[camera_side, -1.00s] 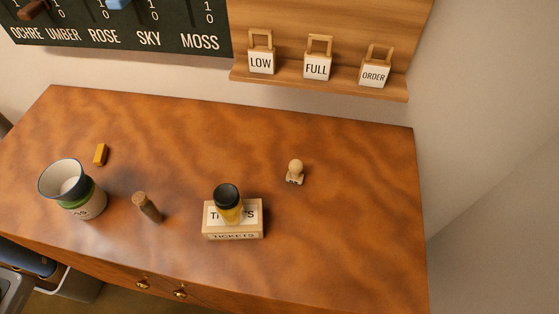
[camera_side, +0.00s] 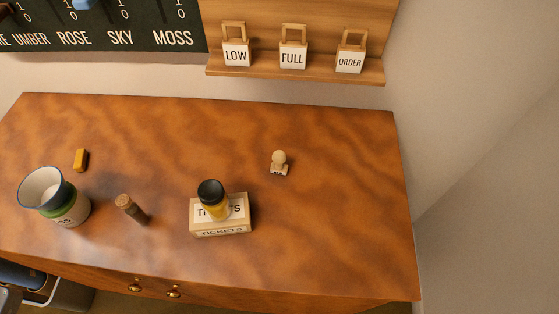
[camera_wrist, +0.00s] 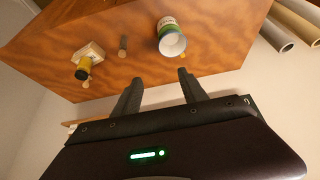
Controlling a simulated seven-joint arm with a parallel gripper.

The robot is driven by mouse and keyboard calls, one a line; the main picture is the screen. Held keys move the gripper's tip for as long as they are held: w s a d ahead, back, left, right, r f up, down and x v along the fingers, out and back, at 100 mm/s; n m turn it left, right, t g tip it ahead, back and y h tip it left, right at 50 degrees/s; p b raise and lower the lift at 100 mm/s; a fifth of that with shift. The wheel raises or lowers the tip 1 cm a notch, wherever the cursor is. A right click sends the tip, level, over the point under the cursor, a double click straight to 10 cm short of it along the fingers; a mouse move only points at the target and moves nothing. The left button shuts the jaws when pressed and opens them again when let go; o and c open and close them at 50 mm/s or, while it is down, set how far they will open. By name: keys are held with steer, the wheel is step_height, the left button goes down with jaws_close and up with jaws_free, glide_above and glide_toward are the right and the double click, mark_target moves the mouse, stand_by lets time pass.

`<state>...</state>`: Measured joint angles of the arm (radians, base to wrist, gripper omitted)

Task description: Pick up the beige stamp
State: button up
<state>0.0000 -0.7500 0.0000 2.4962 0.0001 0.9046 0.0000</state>
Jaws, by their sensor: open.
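The beige stamp (camera_side: 279,163) stands upright on the brown table in the side view, with a round knob on top and a small block base. It is right of and behind the tickets box. In the wrist view a small beige shape near the table edge looks like the stamp (camera_wrist: 86,84). My gripper (camera_wrist: 160,78) is open and empty in the wrist view, its two dark fingers apart and reaching over the table edge. The stamp shape lies left of the fingers, apart from them. My gripper does not show in the side view.
A tickets box (camera_side: 220,228) bears a black-capped yellow bottle (camera_side: 212,200). A corked bottle (camera_side: 132,209), a green-banded jar (camera_side: 72,209) with a bowl-like top, and a yellow block (camera_side: 81,160) stand left. A shelf (camera_side: 295,74) holds three tags behind. The table's right side is clear.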

steer(key=w+a+r+t+y, duration=0.2)
steer(key=w+a+r+t, duration=0.15)
steer(key=w+r, duration=0.85)
steer(key=w+d+r+m+t+h, duration=0.1)
steer(key=w+d+r+m+t, duration=0.15)
steer(key=w, duration=0.35)
steer(key=w+d+r+m+t, duration=0.2)
steer(key=w+d, duration=0.2)
steer(key=w, duration=0.2)
steer(key=m+g+h, duration=1.1)
steer(key=m+h, duration=0.2)
steer(key=m, duration=0.2)
glide_above(291, 169)
steer(key=s+a, duration=0.1)
steer(key=a, duration=0.5)
steer(key=f, duration=4.1)
steer(key=shift+s+a, duration=0.1)
steer(key=shift+s, duration=0.1)
steer(key=shift+t, duration=0.3)
steer(key=x, duration=0.7)
steer(key=shift+s+f, duration=0.1)
steer(key=shift+f, duration=0.1)
